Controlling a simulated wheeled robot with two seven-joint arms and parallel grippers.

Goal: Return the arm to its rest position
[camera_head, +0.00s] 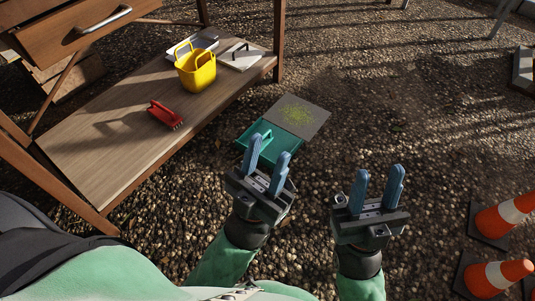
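My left gripper (264,173) is at the centre of the head view, with its two blue fingers apart and nothing between them. It stands in front of a green dustpan-like tray (285,141) on the gravel and hides part of it. My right gripper (377,190) is to the right, also with blue fingers apart and empty, above bare gravel. Both forearms come up from the bottom edge, and both grippers point away from me.
A wooden shelf (95,165) at the left holds a yellow basket (196,73), a red brush (165,114) and a pale board (241,57). A drawer (75,30) hangs above. A grey slab (312,118) with yellow-green bits lies beyond the tray. Traffic cones (497,276) stand lower right.

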